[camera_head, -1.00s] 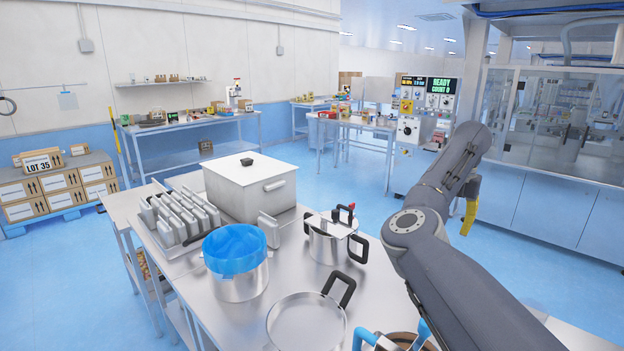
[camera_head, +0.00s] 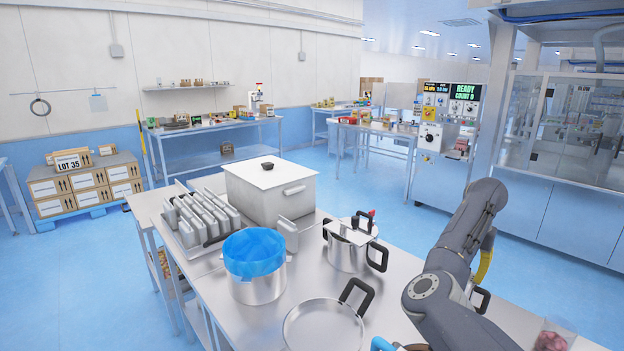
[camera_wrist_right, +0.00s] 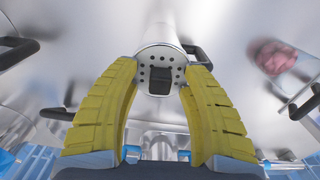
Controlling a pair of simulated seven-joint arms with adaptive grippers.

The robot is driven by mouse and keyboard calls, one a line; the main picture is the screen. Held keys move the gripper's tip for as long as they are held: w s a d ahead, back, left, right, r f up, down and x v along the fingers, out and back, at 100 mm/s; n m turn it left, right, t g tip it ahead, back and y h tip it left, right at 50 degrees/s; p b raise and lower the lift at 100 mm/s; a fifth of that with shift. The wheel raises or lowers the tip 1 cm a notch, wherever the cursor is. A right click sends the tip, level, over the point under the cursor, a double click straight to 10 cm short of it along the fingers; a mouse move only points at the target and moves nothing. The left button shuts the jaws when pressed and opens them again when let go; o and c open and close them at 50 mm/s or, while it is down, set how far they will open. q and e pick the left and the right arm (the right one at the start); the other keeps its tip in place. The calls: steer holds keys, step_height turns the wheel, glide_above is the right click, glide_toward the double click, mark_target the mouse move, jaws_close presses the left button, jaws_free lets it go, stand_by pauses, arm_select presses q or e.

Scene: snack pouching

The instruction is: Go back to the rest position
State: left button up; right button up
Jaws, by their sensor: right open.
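My right gripper (camera_head: 486,256) shows in the head view as a yellow finger partly hidden behind my dark grey right arm, over the right side of the steel table (camera_head: 405,262). In the right wrist view both ribbed yellow fingers of the right gripper (camera_wrist_right: 160,72) stand apart. Nothing is visibly held between them. A pale cylinder with a dark socket shows beyond the gap. My left gripper is not in view.
On the table are a lidded pot (camera_head: 346,256), a pot with a blue liner (camera_head: 258,289), a round pan (camera_head: 322,326), a large lidded box (camera_head: 270,200), and a clear container with reddish contents (camera_head: 553,335). Blue floor (camera_head: 90,280) lies open at left.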

steer(key=shift+r, duration=0.85)
